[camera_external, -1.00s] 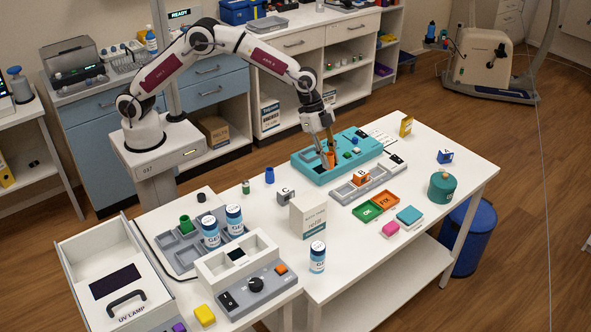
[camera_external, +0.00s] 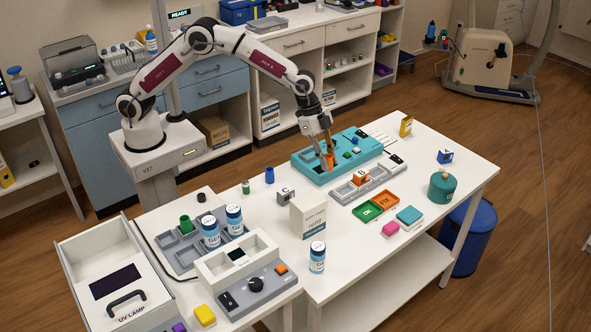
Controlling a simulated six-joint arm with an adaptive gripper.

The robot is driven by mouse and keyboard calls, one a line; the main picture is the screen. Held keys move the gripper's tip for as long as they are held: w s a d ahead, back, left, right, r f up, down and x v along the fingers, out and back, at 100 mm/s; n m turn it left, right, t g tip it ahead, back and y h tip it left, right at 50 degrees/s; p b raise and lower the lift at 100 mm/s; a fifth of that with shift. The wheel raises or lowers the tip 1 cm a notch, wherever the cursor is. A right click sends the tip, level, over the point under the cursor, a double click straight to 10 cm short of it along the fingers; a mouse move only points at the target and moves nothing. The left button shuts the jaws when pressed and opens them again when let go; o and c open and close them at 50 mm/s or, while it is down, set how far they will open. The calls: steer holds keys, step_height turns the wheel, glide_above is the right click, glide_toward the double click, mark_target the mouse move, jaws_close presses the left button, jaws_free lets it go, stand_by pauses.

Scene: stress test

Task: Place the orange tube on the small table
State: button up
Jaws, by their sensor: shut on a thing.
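An orange tube (camera_external: 327,162) stands in the teal tray (camera_external: 312,171) on the large white table. My gripper (camera_external: 325,155) points down at the tray, with its fingers shut on the upper part of the tube. The tube's lower end is hidden in the tray. A smaller white table (camera_external: 252,317) adjoins the large one at the lower left and looks like the small table.
The small table carries a grey rack with jars (camera_external: 211,231), a grey control box (camera_external: 257,287), a yellow block (camera_external: 204,316) and the UV lamp box (camera_external: 77,262). A white carton (camera_external: 308,216) stands on the large table between.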

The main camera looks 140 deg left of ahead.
steer(key=s+d+r+m, duration=0.1)
steer(key=s+d, duration=0.1)
steer(key=d, duration=1)
steer(key=s+d+r+m+h, duration=0.1)
steer(key=s+d+r, duration=0.1)
steer(key=d, duration=1)
steer(key=s+d+r+m, duration=0.2)
steer(key=d, duration=1)
steer(key=shift+d+r+h, duration=0.15)
steer(key=shift+h, duration=0.15)
steer(key=d+r+m, duration=0.1)
steer(key=d+r, duration=0.1)
steer(key=d, duration=0.4)
steer(key=shift+r, duration=0.35)
